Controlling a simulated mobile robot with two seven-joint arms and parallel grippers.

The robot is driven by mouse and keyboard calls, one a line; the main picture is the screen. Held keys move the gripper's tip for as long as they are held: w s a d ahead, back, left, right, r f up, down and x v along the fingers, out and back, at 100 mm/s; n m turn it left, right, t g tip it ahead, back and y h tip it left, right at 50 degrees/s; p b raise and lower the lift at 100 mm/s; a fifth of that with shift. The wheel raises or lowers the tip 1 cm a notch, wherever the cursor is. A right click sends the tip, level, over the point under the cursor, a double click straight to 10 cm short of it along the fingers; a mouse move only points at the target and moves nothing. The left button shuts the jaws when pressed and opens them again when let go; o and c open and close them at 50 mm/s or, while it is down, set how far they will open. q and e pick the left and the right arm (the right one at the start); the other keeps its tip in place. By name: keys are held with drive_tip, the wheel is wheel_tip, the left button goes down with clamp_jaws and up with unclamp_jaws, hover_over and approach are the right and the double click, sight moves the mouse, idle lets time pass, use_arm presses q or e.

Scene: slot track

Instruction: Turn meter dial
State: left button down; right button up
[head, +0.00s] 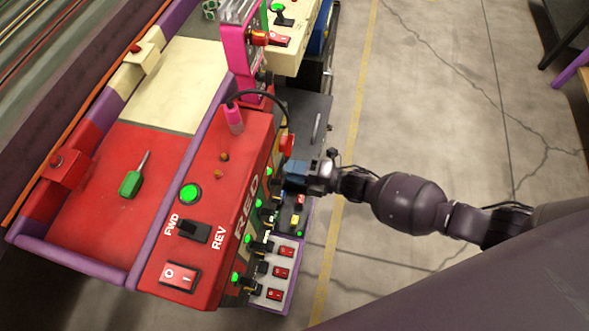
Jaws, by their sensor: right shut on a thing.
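My right gripper (291,174) reaches in from the right along the right side of the red control box (235,160). Its bluish fingers are shut on a small part there, which they hide. I cannot make out a meter face or dial marking, so I cannot tell whether that part is the meter dial. A red knob (287,144) sits just above the fingers, on the box's side. My left gripper is not in view.
Black switches with green lights (247,240) and red rocker switches (274,294) line the side below the gripper. A pink frame (255,75) stands behind the box. A green screwdriver (131,183) lies on the red tray at left.

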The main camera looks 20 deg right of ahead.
drive_tip(key=shift+m, duration=3.8)
drive_tip(key=o, duration=0.9)
drive_tip(key=shift+d+p, duration=0.1)
drive_tip(key=shift+p, duration=0.2)
drive_tip(key=p+v, duration=0.1)
drive_tip(key=v, duration=0.9)
drive_tip(key=shift+s+d, duration=0.25)
drive_tip(key=shift+s, duration=0.05)
